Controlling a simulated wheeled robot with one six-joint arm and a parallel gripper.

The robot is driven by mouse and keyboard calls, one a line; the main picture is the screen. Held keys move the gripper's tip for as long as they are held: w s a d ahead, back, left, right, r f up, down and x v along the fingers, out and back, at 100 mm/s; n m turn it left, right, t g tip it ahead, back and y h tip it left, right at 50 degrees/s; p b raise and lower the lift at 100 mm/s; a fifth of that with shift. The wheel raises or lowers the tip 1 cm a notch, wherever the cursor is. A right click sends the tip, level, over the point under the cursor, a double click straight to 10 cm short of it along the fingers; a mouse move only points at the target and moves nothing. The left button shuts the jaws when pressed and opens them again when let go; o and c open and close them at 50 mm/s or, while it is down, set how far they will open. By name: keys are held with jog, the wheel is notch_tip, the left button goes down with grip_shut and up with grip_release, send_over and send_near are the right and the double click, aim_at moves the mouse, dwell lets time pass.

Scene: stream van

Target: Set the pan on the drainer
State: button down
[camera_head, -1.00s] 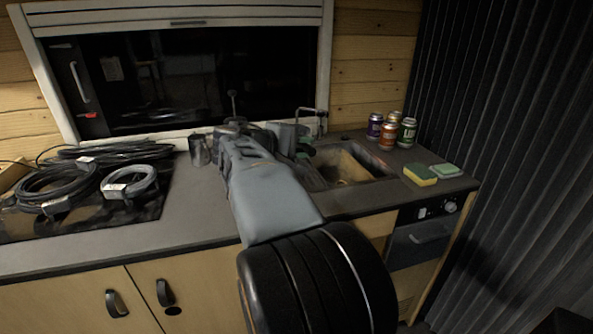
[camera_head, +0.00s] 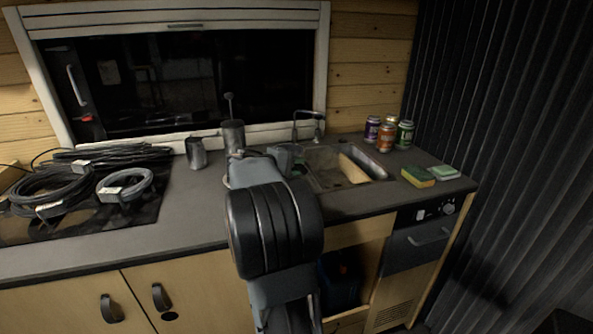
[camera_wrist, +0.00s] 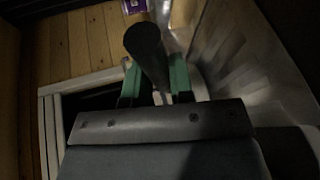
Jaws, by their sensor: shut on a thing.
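My gripper (camera_wrist: 155,85) is shut on a dark, round-ended handle (camera_wrist: 146,45) between its green fingertips in the wrist view. The handle looks like the pan's, but the pan body is not clearly seen. In the head view my gripper (camera_head: 285,157) is over the counter just left of the sink, partly covered by my arm. A ridged metal surface (camera_wrist: 232,62) lies right of the handle in the wrist view; it may be the drainer. The metal sink (camera_head: 370,166) is right of my gripper in the head view. Contact between pan and drainer cannot be told.
A tap (camera_head: 308,122) stands behind the sink. A plunger pot (camera_head: 233,137) and a mug (camera_head: 196,153) stand left of my gripper. Cans (camera_head: 386,137) and sponges (camera_head: 418,176) are at the right. Coiled cables (camera_head: 50,187) cover the left. The middle-left counter is clear.

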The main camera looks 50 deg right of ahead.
jog(key=shift+f, duration=0.6)
jog(key=c, duration=1)
grip_release()
jog(key=shift+a, duration=0.15)
jog(key=v, duration=1.2)
